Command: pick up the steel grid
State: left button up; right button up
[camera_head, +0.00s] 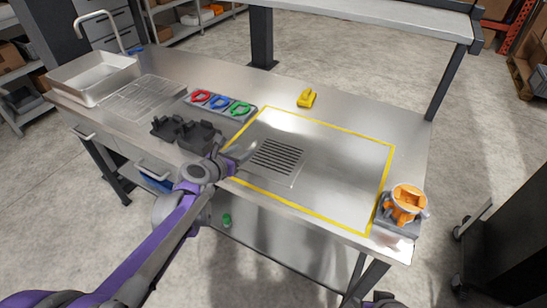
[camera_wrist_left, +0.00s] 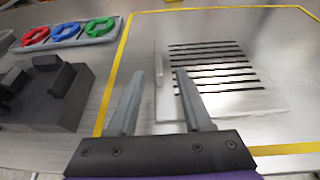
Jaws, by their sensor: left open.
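The steel grid (camera_head: 277,157) is a flat metal plate with a row of dark parallel slots, lying on the steel table inside a yellow outline. My left gripper (camera_head: 241,155) is open and empty at the left side of the grid.
Black holders (camera_head: 182,132) stand left of my left gripper. A tray with red, blue and green rings (camera_head: 221,104) lies behind. A yellow object (camera_head: 307,98) and an orange item in a grey stand (camera_head: 405,204) are farther right. The outlined area (camera_head: 345,165) right of the grid is clear.

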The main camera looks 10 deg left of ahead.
aim_at(249, 147)
pick_arm(q)
jog(key=x, duration=0.5)
jog(key=shift+w, duration=0.1)
grip_shut()
dwell(1.2)
